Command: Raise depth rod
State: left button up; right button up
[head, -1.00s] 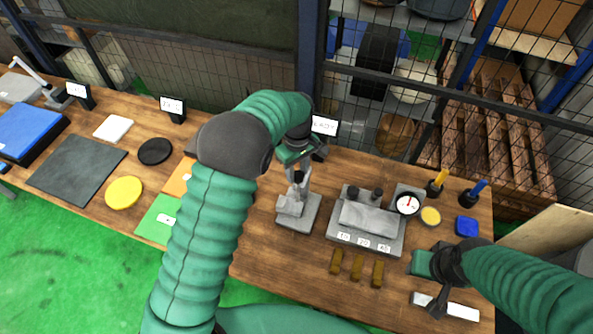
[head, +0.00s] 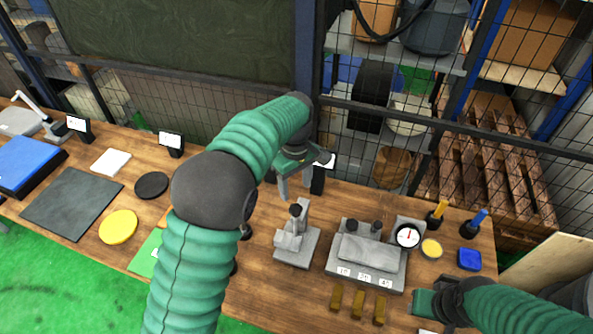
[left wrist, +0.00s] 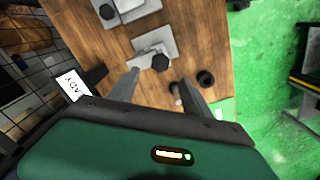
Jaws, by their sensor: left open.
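A small grey stand (head: 297,245) with an upright post stands on the wooden bench, and a rod with a black knob (head: 296,210) rises from it. I take this to be the depth rod. My left gripper (head: 298,192) is open and empty above the knob, its two grey fingers pointing down and apart. In the left wrist view the dark knob (left wrist: 161,62) shows between and just beyond the fingertips (left wrist: 160,77), with a visible gap on either side. My right gripper (head: 436,312) is at the lower right, partly cut off by the frame edge, its fingers unclear.
Right of the stand is a grey block fixture (head: 370,252) with a dial gauge (head: 408,236). Brass blocks (head: 358,304) lie in front. A small display (head: 322,172) stands behind my left gripper. My left arm hides the bench left of the stand.

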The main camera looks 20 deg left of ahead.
pick_arm(q)
notch_tip(320, 180, up, 8)
jog(key=shift+d+r, duration=0.25)
jog(key=s+a+f+m+t+b, duration=0.1)
jog(key=s+f+m, duration=0.4)
jog(key=s+f, duration=0.5)
jog(key=s+a+f+m+t+b, duration=0.1)
jog(key=s+a+f+m+b, duration=0.2)
jog(key=s+f, duration=0.7)
jog(key=s+m+b, duration=0.1)
jog(key=m+b, duration=0.1)
jog(key=shift+s+f+m+t, duration=0.15)
jog(key=shift+s+m+t, duration=0.15)
jog(key=shift+s+m, duration=0.1)
